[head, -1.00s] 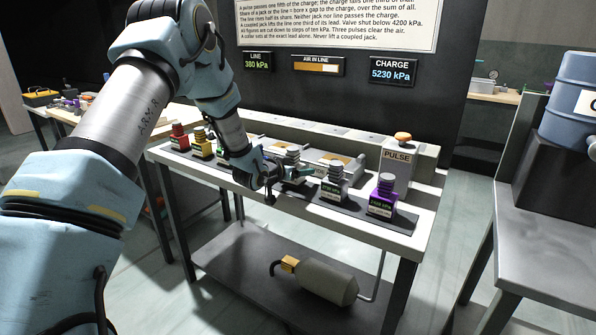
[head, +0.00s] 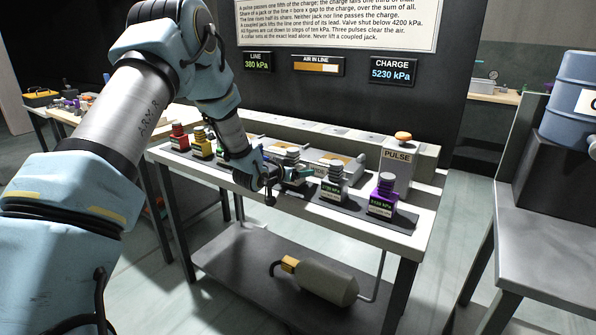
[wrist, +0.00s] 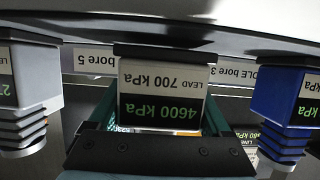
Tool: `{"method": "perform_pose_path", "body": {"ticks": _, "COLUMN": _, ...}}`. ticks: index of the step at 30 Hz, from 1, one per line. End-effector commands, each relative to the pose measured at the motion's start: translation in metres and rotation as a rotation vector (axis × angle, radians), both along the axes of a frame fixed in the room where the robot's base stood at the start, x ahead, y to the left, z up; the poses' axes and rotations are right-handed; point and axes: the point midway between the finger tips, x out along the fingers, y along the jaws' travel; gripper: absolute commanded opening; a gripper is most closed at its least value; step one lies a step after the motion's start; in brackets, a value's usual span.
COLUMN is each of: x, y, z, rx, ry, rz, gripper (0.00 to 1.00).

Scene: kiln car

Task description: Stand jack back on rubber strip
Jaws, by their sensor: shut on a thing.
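The jack (wrist: 160,100) in my grip carries a plate reading LEAD 700 kPa and 4600 kPa, seen upside down in the wrist view, with teal showing at its sides. My gripper (head: 277,178) is shut on this jack, low over the bench's front part; its dark part (wrist: 160,152) crosses the jack in the wrist view. In the head view my gripper partly hides the jack. The dark rubber strip (head: 232,172) runs along the bench. I cannot tell whether the jack's foot touches it.
A grey jack (head: 333,182) and a purple jack (head: 384,192) stand to the right; yellow (head: 202,145) and red (head: 179,138) ones stand left. A blue jack (wrist: 290,100) is close beside the held one. The PULSE box (head: 397,165) stands behind. Displays read line 380 kPa, charge 5230 kPa.

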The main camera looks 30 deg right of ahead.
Motion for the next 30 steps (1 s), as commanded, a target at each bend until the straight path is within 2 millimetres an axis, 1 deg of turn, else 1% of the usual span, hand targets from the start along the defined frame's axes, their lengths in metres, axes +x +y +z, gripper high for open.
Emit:
{"method": "perform_pose_path", "body": {"ticks": 26, "x": 0.0007, "y": -0.0008, "z": -0.0044, "rx": -0.004, "ry": -0.003, "rz": 0.000, "gripper": 0.00}}
{"method": "perform_pose_path", "body": {"ticks": 27, "x": 0.0007, "y": -0.0008, "z": -0.0044, "rx": -0.004, "ry": -0.003, "rz": 0.000, "gripper": 0.86}}
{"method": "perform_pose_path", "body": {"ticks": 30, "x": 0.0005, "y": -0.0006, "z": -0.0049, "rx": -0.003, "ry": -0.003, "rz": 0.000, "gripper": 0.97}}
